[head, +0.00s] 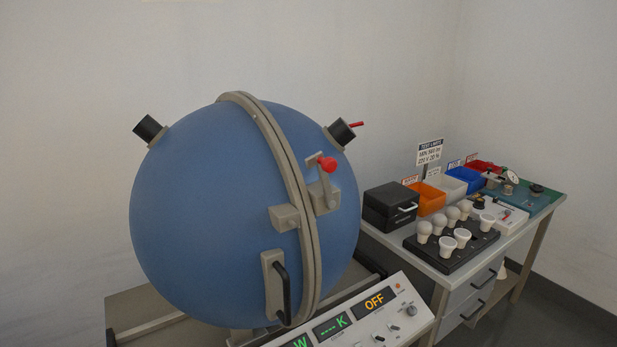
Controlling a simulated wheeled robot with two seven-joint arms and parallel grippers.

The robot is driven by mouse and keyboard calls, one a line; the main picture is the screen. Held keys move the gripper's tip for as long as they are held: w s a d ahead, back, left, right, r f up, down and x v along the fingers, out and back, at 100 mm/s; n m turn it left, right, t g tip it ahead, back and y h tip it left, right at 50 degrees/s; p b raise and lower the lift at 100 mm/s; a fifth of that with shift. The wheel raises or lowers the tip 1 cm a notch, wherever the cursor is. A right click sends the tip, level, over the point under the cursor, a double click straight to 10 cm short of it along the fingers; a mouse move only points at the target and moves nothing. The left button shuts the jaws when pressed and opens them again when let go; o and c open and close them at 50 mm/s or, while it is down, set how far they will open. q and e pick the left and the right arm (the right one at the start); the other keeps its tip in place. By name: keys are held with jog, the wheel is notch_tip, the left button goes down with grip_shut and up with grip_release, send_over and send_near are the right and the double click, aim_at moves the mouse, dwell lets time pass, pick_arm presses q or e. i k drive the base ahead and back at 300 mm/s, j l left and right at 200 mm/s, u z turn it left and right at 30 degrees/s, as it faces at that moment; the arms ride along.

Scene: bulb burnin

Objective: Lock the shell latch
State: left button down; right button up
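The large blue sphere (200,220) stands on a bench at the centre left, its two shell halves meeting at a beige rim band (283,155). The shell latch (328,192) sits on the right half beside the band, with a red-knobbed lever (327,164) pointing up. A beige catch block (285,218) sits on the left side of the band. A black handle (281,290) is below it. Whether the latch engages the block cannot be told. Neither of my grippers is in view.
A control panel (390,322) reading OFF stands in front of the sphere. At right, a table carries a black bulb tray (452,262), a black box (390,205), an orange bin (425,198) and other bins. Floor shows at the lower right.

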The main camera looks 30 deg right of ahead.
aim_at(328, 165)
jog(key=l+z, duration=0.15)
jog(key=z, duration=0.75)
jog(key=l, duration=1.05)
jog(key=k+l, duration=0.1)
jog(key=l, duration=0.95)
